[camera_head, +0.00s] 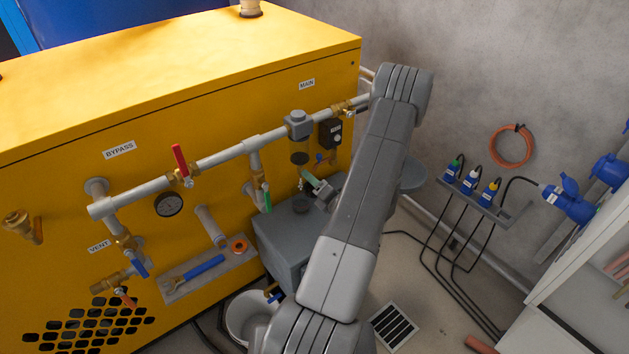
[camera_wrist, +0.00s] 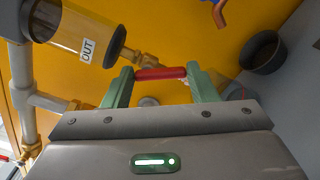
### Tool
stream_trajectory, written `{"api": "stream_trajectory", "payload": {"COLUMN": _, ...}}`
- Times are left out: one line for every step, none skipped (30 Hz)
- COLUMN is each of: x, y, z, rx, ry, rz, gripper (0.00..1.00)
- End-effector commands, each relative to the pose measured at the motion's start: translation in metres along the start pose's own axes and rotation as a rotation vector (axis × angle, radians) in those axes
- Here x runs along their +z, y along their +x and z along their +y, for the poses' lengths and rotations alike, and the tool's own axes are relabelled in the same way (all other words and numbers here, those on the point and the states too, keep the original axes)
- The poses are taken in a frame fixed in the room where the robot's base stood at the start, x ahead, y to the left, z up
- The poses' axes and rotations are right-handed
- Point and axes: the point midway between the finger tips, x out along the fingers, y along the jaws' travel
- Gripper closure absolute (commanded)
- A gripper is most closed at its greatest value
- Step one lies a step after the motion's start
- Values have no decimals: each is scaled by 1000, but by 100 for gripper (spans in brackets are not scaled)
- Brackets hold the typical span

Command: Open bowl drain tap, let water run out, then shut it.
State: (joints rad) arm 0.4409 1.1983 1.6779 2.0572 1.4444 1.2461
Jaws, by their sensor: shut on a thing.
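The filter bowl (camera_head: 299,158) hangs under a grey head on the pipe of the yellow unit. In the wrist view the clear bowl (camera_wrist: 85,25), with an OUT label, is at the upper left. The brass drain tap (camera_wrist: 143,58) sticks out from its end and has a red lever (camera_wrist: 160,73). My gripper (camera_wrist: 160,74) has its green fingers at the two ends of the lever, shut on it. In the head view my gripper (camera_head: 317,186) is just below the bowl, and my arm hides part of this area. I see no running water; the water level is unclear.
A grey box (camera_head: 284,238) with a dark round opening stands below the bowl. A white bucket (camera_head: 246,312) is on the floor beside it. A red-handled valve (camera_head: 180,160), a green-handled valve (camera_head: 267,198) and a black device (camera_head: 330,133) sit close by on the pipework.

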Motion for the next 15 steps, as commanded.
{"api": "stream_trajectory", "payload": {"x": 0, "y": 0, "z": 0, "rx": -1, "ry": 11, "rz": -1, "gripper": 70}}
{"api": "stream_trajectory", "payload": {"x": 0, "y": 0, "z": 0, "rx": -1, "ry": 17, "rz": -1, "gripper": 70}}
{"api": "stream_trajectory", "payload": {"x": 0, "y": 0, "z": 0, "rx": -1, "ry": 23, "rz": -1, "gripper": 70}}
{"api": "stream_trajectory", "payload": {"x": 0, "y": 0, "z": 0, "rx": -1, "ry": 27, "rz": -1, "gripper": 70}}
{"api": "stream_trajectory", "payload": {"x": 0, "y": 0, "z": 0, "rx": -1, "ry": 30, "rz": -1, "gripper": 70}}
{"api": "stream_trajectory", "payload": {"x": 0, "y": 0, "z": 0, "rx": -1, "ry": 32, "rz": -1, "gripper": 70}}
{"api": "stream_trajectory", "payload": {"x": 0, "y": 0, "z": 0, "rx": -1, "ry": 34, "rz": -1, "gripper": 70}}
{"api": "stream_trajectory", "payload": {"x": 0, "y": 0, "z": 0, "rx": -1, "ry": 35, "rz": -1, "gripper": 70}}
{"api": "stream_trajectory", "payload": {"x": 0, "y": 0, "z": 0, "rx": -1, "ry": 36, "rz": -1, "gripper": 70}}
{"api": "stream_trajectory", "payload": {"x": 0, "y": 0, "z": 0, "rx": -1, "ry": 36, "rz": -1, "gripper": 70}}
{"api": "stream_trajectory", "payload": {"x": 0, "y": 0, "z": 0, "rx": -1, "ry": 36, "rz": -1, "gripper": 70}}
{"api": "stream_trajectory", "payload": {"x": 0, "y": 0, "z": 0, "rx": -1, "ry": 36, "rz": -1, "gripper": 70}}
{"api": "stream_trajectory", "payload": {"x": 0, "y": 0, "z": 0, "rx": -1, "ry": 36, "rz": -1, "gripper": 70}}
{"api": "stream_trajectory", "payload": {"x": 0, "y": 0, "z": -1, "rx": -1, "ry": 36, "rz": -1, "gripper": 70}}
{"api": "stream_trajectory", "payload": {"x": 0, "y": 0, "z": 0, "rx": -1, "ry": 36, "rz": -1, "gripper": 70}}
